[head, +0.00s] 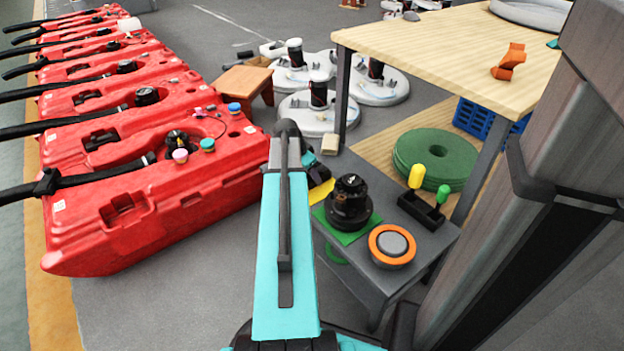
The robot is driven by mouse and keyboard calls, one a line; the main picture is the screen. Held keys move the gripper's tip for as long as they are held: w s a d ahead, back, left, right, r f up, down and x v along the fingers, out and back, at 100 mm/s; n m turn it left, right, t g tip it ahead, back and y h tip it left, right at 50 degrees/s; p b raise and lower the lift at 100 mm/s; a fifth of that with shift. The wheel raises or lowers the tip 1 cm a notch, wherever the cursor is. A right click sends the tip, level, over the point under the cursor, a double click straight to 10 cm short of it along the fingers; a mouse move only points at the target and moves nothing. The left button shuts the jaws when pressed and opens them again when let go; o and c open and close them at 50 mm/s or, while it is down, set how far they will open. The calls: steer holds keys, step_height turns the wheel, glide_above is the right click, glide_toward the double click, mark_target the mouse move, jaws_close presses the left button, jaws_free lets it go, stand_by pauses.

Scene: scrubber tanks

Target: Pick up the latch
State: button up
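No part is clearly recognisable as the latch. A small orange bent piece (508,62) lies on the light wooden table at the upper right and may be it, but I cannot be sure. My turquoise arm rises through the middle of the head view, well left of that piece. The end of my arm is mostly hidden behind the upper link. Small dark and yellow parts show beside it, and I cannot tell whether they belong to my gripper. The fingertips cannot be made out.
A low grey table (415,245) holds a black pump-like part (349,203) on a green pad, an orange-rimmed disc (392,245) and yellow and green-handled tools. Red tanks (150,190) line the left. The wooden table (440,48) has green discs (435,158) beneath. Grey floor is clear at lower left.

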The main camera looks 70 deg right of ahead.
steer(key=shift+r, duration=0.2)
steer(key=shift+r+p, duration=0.9)
steer(key=shift+r, duration=0.35)
steer(key=w+a+r+p, duration=0.1)
steer(key=w+a+p, duration=0.1)
steer(key=a, duration=0.5)
steer(key=w+a+r+p, duration=0.1)
steer(key=w+a+p, duration=0.1)
steer(key=a, duration=0.6)
steer(key=shift+w+a+p, duration=0.2)
steer(key=shift+w+p, duration=0.1)
steer(key=shift+w, duration=0.05)
